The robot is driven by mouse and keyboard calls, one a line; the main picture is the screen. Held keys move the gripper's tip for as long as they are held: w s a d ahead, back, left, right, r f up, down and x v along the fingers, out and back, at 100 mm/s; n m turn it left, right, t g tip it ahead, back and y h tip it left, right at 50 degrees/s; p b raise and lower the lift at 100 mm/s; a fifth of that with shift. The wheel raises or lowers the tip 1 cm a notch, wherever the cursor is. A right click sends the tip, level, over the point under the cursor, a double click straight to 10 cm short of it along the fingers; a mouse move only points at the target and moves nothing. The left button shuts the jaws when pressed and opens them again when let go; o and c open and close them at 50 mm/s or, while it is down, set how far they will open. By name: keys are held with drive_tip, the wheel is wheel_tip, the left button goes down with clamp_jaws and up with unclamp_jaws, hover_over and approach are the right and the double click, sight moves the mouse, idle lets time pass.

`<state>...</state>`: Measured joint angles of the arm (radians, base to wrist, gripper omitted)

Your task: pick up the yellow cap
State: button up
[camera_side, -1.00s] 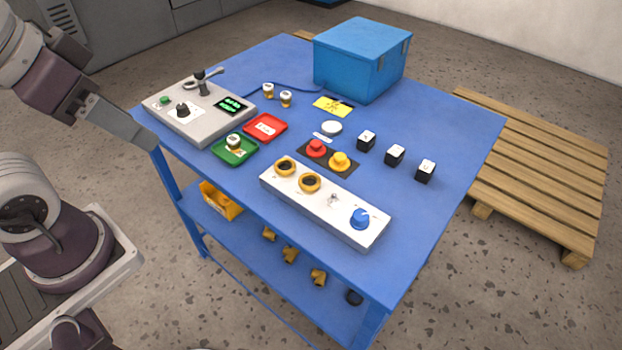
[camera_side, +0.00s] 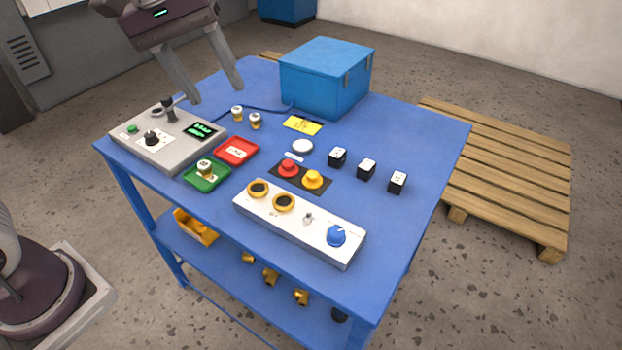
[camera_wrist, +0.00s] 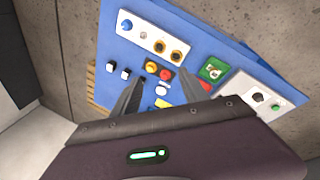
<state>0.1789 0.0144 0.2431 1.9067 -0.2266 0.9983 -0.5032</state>
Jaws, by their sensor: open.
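The yellow cap (camera_side: 312,180) stands on a dark plate (camera_side: 300,174) on the blue table, beside a matching red cap (camera_side: 289,168). In the wrist view the yellow cap (camera_wrist: 152,65) shows between my fingers' directions, with the red cap (camera_wrist: 166,75) next to it. My gripper (camera_side: 218,95) is open and empty, above the back left of the table, behind the grey control box and well apart from the yellow cap. In the wrist view my gripper (camera_wrist: 159,77) has its two fingers spread.
A white panel (camera_side: 300,223) with yellow-ringed buttons and a blue knob lies in front of the cap. Green (camera_side: 194,181) and red (camera_side: 236,151) trays, a grey control box (camera_side: 150,150) and a blue box (camera_side: 325,80) surround.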

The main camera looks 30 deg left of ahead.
drive_tip(key=w+d+f+n+g, duration=0.1)
drive_tip(key=w+f+n, duration=0.1)
drive_tip(key=w+f, duration=0.35)
drive_tip(key=n+g+y, duration=0.2)
drive_tip(key=n, duration=0.3)
hover_over(312, 173)
drive_tip(key=f, duration=1.6)
drive_tip(key=shift+s+d+f, duration=0.1)
drive_tip(key=shift+d+f, duration=0.25)
drive_tip(key=shift+f, duration=0.05)
drive_tip(key=f, duration=0.7)
drive_tip(key=shift+a+f, duration=0.1)
drive_tip(key=shift+a, duration=0.25)
clamp_jaws()
